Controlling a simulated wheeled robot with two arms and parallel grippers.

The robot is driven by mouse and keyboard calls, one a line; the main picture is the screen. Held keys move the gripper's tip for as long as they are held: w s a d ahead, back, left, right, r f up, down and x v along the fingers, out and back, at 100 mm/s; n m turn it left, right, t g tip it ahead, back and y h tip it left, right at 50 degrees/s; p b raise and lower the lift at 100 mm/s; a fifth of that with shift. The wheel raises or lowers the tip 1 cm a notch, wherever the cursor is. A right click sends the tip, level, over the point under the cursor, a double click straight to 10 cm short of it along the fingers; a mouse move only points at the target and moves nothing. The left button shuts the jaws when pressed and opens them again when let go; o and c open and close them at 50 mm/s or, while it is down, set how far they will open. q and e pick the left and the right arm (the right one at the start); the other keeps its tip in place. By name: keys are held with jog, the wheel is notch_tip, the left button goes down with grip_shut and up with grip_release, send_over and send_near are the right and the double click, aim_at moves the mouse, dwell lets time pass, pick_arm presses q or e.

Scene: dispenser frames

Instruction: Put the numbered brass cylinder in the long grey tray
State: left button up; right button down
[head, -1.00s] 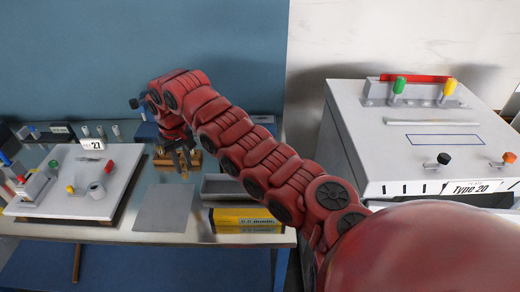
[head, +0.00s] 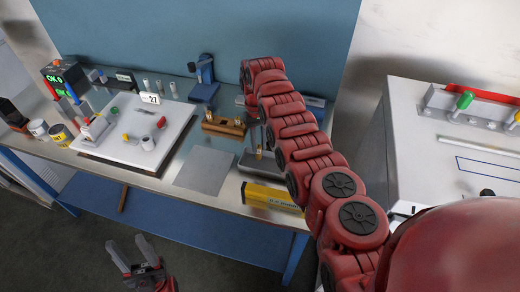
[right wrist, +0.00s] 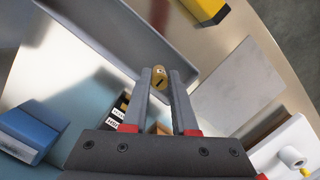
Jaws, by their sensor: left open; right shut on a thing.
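My right gripper (head: 257,138) is shut on a small brass cylinder (right wrist: 158,78). The cylinder shows a dark mark on its end, too small to read surely. In the head view the cylinder (head: 259,153) hangs under the fingers, in front of or over the long grey tray (head: 248,166). My arm hides part of that tray. The grey tray (right wrist: 95,38) lies beyond the fingertips in the right wrist view; I cannot tell the cylinder's height over it. My left gripper (head: 132,255) is open and empty, low in front of the table.
A wooden block (head: 222,129) with brass pieces stands left of the tray. A yellow box (head: 268,196) lies in front of the tray. A grey sheet (head: 204,168) and a white board (head: 120,145) with small parts lie leftward. A grey machine (head: 440,160) stands right.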

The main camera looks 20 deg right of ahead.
aim_at(259, 146)
notch_tip(259, 146, down, 3)
jog(key=shift+s+a+r+b, duration=0.1)
jog(key=shift+b, duration=0.25)
jog(key=shift+f, duration=0.2)
jog(key=shift+f, duration=0.2)
jog(key=c, duration=0.7)
grip_release()
jog(key=shift+r, duration=0.1)
